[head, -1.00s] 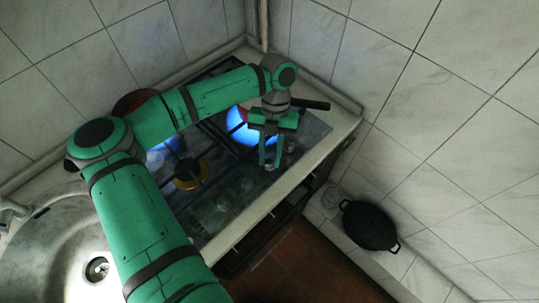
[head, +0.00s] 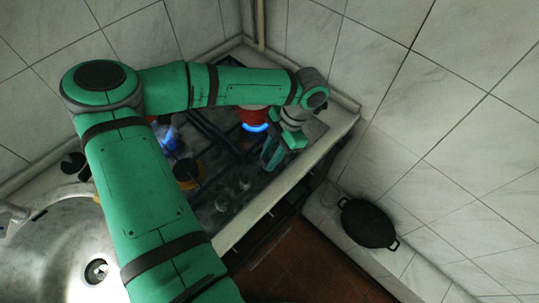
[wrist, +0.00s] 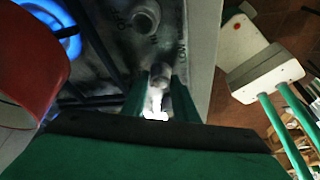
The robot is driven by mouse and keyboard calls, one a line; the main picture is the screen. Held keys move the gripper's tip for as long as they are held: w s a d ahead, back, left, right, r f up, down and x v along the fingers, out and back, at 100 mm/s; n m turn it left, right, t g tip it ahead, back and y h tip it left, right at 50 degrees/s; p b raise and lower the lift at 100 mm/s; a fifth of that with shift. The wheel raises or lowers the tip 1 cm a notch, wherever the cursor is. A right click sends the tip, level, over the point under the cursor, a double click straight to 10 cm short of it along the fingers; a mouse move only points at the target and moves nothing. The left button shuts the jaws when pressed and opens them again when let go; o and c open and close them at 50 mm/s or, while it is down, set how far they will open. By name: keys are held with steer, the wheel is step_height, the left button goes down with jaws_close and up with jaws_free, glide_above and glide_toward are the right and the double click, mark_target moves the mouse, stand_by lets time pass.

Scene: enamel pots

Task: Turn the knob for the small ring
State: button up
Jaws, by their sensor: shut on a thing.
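The hob knob (wrist: 159,74) shows between the two fingers of my gripper (wrist: 158,98) in the wrist view; the jaws are shut on it. A bright glare lies between the fingers. In the head view my gripper (head: 271,157) is low over the hob's front right part, and the held knob is hidden there. Other knobs (head: 222,203) stand to its left along the front. Another knob (wrist: 145,15) shows in the wrist view, near OFF and LOW markings. I cannot tell from these views which ring the held knob serves.
A red pot (wrist: 28,62) is close to my gripper, with a blue flame (head: 255,127) beneath it. Another flame (head: 168,138) and a bare brass-coloured burner (head: 188,184) are further left. A black pan (head: 368,224) stands on the low ledge at right.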

steer(key=m+t, duration=0.1)
steer(key=m, duration=0.1)
steer(key=m+t, duration=0.1)
steer(key=m, duration=0.2)
steer(key=shift+s+d, duration=0.15)
stand_by(0.4)
steer(key=o, duration=1.1)
steer(key=shift+c, duration=0.2)
steer(key=v, duration=1)
steer(key=shift+d+r, duration=0.25)
steer(key=shift+r, duration=0.1)
